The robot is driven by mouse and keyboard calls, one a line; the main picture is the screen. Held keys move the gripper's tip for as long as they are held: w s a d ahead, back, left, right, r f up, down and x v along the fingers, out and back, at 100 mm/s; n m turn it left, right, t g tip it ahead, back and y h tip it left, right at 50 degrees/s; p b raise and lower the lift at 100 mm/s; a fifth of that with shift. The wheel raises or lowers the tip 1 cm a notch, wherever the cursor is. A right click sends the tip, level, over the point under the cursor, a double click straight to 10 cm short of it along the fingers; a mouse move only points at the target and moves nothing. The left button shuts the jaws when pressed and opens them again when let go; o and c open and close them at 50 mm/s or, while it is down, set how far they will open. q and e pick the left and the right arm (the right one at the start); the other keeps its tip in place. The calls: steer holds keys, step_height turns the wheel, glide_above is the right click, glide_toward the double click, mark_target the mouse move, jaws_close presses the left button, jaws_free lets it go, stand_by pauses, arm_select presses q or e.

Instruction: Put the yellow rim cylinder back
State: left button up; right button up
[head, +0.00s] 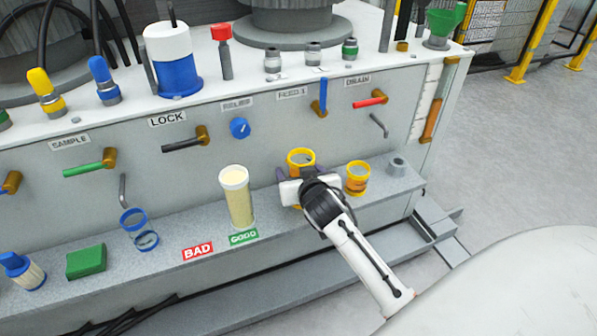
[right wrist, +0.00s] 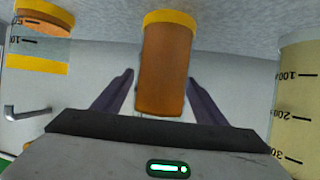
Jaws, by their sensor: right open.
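A cylinder with a yellow rim (head: 301,157) stands on the grey ledge (head: 190,262); my right gripper hides its lower part in the head view. In the right wrist view this cylinder (right wrist: 166,65) looks orange with a yellow band. My right gripper (right wrist: 160,77) is open, one finger on each side of it, with gaps visible between fingers and cylinder. A second yellow-rimmed cylinder (head: 357,180), with orange contents low in it, stands on the ledge just to the right. It also shows at the left of the right wrist view (right wrist: 38,48). My left gripper is not in view.
A tall cylinder of pale yellow fluid (head: 238,200) stands left of my gripper, behind the GOOD label (head: 243,237) near the BAD label (head: 198,251). A blue-rimmed cylinder (head: 133,220) and green block (head: 86,261) are farther left. Valve handles, such as the red one (head: 370,101), project above the ledge.

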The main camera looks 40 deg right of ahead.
steer(key=shift+r, duration=0.3)
steer(key=p+v, duration=0.4)
steer(key=v, duration=0.7)
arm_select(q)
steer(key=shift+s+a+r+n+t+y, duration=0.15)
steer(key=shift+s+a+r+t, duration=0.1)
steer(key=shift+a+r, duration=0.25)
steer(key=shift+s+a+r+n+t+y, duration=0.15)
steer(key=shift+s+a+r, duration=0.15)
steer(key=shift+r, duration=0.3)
arm_select(e)
steer(key=s+a+f+n+g+y, duration=0.1)
steer(key=s+a+f+n+y, duration=0.2)
steer(key=s+a, duration=0.6)
steer(key=s+a+f+n+g+y, duration=0.1)
steer(key=s+a+f+n+y, duration=0.2)
steer(key=s+a+f+y, duration=0.2)
steer(key=s+a+f, duration=0.3)
steer(key=s+a, duration=0.1)
steer(key=shift+a+f, duration=0.15)
steer(key=shift+a, duration=0.05)
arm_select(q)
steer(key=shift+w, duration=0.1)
arm_select(e)
steer(key=shift+s+d, duration=0.15)
